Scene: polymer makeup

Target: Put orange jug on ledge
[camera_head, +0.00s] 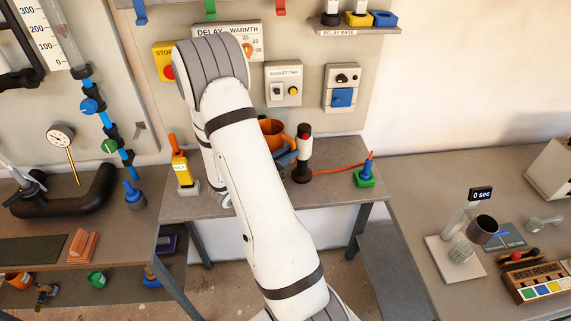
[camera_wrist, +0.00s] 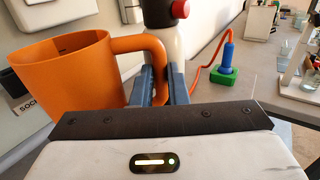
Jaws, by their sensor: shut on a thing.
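The orange jug (camera_wrist: 62,80) fills the left of the wrist view, upright. My gripper (camera_wrist: 161,90) is shut on the jug's handle, with its blue-grey fingers on either side of it. In the head view the jug (camera_head: 270,129) shows partly behind my arm, above the middle table, and my gripper (camera_head: 287,157) is just below and right of it. Whether the jug touches anything below cannot be told. A wall ledge labelled relay base (camera_head: 358,31) is at the top right of the board and carries several coloured relay pieces.
A black and white post with a red button (camera_head: 303,150) stands close beside my gripper. A blue and green plug (camera_head: 366,172) with an orange cable is on the table's right. A yellow device (camera_head: 181,165) stands left. Wall boxes (camera_head: 283,84) stick out behind.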

